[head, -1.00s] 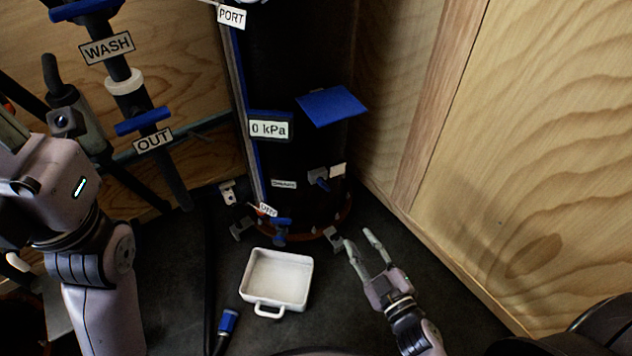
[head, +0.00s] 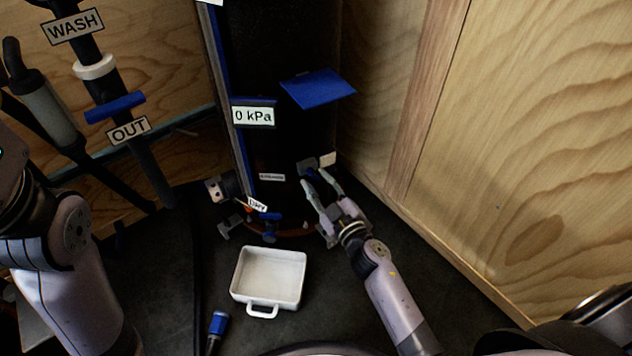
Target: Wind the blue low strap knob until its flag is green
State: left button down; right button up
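A blue knob (head: 307,171) with a grey bracket sits low on the front of the black filter column (head: 280,70). A small pale plate (head: 327,160) stands beside it; I see no green on it. I take this to be the low strap knob, as it carries no readable strap label. My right gripper (head: 315,177) is open, with its fingertips at the knob, one on each side as far as I can see. The fingers partly hide the knob, and contact is unclear. My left arm is at the left edge; its gripper is out of view.
A white tray (head: 237,290) lies on the dark floor in front of the column. A blue-handled valve (head: 269,217) with a DRY tag (head: 257,204) is left of my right gripper. A blue flap (head: 318,89) juts out above. The wooden wall (head: 520,150) bounds the right.

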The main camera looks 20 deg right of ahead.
jog(key=shift+w+a, duration=0.1)
jog(key=shift+w, duration=0.7)
jog(key=shift+c, duration=0.2)
grip_shut()
